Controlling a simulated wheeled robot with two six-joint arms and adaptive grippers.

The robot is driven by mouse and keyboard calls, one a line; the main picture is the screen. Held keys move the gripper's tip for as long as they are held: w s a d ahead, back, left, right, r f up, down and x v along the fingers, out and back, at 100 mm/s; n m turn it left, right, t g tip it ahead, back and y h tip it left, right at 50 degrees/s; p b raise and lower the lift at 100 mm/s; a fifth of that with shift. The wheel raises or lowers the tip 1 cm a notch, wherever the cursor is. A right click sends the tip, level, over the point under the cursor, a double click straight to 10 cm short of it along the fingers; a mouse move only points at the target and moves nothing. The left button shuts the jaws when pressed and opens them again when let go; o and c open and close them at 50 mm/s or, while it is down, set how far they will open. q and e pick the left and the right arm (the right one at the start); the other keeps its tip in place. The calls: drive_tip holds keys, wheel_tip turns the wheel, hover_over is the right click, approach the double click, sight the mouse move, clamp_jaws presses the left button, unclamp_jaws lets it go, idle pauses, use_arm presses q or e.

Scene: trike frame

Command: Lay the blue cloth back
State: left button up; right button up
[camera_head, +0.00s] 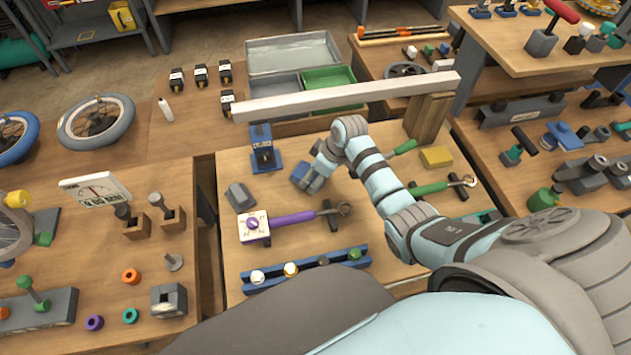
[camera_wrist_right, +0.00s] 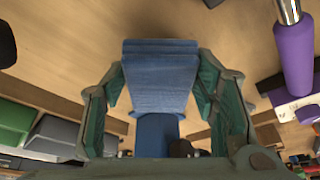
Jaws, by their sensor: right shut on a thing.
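The blue cloth (camera_wrist_right: 160,75) looks like a folded, layered block in the right wrist view, between the two green-padded fingers of my right gripper (camera_wrist_right: 159,88). In the head view the right gripper (camera_head: 306,180) is low over the middle table, and a bit of the blue cloth (camera_head: 299,171) shows at its tip. The gripper is shut on the cloth. Whether the cloth still touches the tabletop is hard to tell. My left gripper is not in view.
A purple-handled tool (camera_head: 290,219) lies just in front of the gripper. A blue stand (camera_head: 263,150) is behind left, a grey block (camera_head: 240,195) left. A long pale beam (camera_head: 345,97) spans the back. A blue rack (camera_head: 305,270) lies at the front.

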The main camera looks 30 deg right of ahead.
drive_tip(key=shift+s+f, duration=0.2)
drive_tip(key=shift+f, duration=0.35)
drive_tip(key=shift+s+f, duration=0.2)
drive_tip(key=shift+f, duration=0.45)
drive_tip(key=o, duration=1.6)
drive_tip(key=shift+c, duration=0.2)
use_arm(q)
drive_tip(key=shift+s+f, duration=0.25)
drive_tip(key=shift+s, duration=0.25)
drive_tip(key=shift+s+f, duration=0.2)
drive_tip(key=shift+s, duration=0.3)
use_arm(e)
drive_tip(key=shift+w, duration=0.1)
